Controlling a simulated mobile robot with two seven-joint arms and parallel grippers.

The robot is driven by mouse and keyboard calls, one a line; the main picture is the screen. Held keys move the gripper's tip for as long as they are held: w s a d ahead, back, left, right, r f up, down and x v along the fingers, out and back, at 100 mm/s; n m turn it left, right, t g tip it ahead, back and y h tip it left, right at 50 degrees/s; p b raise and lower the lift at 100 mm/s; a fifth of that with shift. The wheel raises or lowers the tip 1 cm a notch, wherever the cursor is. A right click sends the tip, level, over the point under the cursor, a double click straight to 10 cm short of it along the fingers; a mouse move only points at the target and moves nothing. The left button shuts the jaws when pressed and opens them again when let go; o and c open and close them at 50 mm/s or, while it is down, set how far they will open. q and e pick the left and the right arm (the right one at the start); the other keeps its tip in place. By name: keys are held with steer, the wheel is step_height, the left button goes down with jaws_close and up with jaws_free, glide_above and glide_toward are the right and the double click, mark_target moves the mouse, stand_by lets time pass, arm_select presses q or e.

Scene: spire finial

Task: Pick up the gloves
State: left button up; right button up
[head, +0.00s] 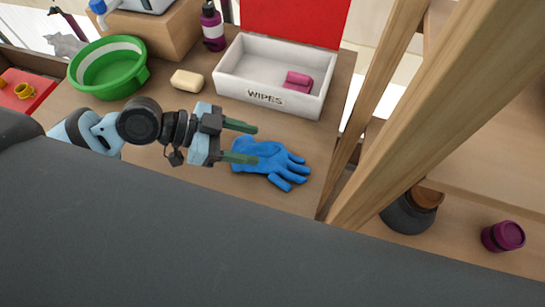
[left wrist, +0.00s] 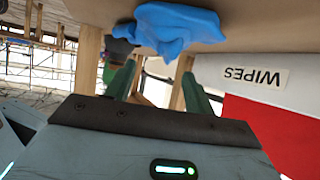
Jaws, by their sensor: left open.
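The blue gloves (head: 268,160) lie on the wooden table, with the fingers spread toward the lower right. They look like one glove or a closely stacked pair; I cannot tell which. In the left wrist view the blue gloves (left wrist: 172,27) show at the top, beyond the fingertips. My left gripper (head: 241,142) is open, with its two green fingers apart and nothing between them. One finger overlaps the cuff end of the gloves in the head view; whether it touches is unclear. The fingers (left wrist: 160,78) also show in the left wrist view. My right gripper is not in view.
A white box marked WIPES (head: 265,97) with a pink item (head: 298,81) stands behind the gloves. A soap-like block (head: 187,80), a green basin (head: 108,68) and a purple bottle (head: 212,27) stand further left. A wooden post (head: 375,125) rises at right.

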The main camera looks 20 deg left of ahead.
mark_target(271, 148)
arm_select(q)
steer(key=shift+p+x, duration=0.55)
steer(key=shift+x, duration=1.5)
steer(key=shift+w+d+f, duration=0.3)
steer(key=shift+d+f, duration=0.05)
steer(key=shift+d, duration=0.05)
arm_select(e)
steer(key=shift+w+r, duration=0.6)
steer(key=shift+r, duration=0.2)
arm_select(q)
steer(key=c, duration=1.1)
steer(key=shift+o, duration=0.2)
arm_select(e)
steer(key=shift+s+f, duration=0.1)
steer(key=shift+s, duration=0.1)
arm_select(q)
steer(key=shift+r, duration=0.1)
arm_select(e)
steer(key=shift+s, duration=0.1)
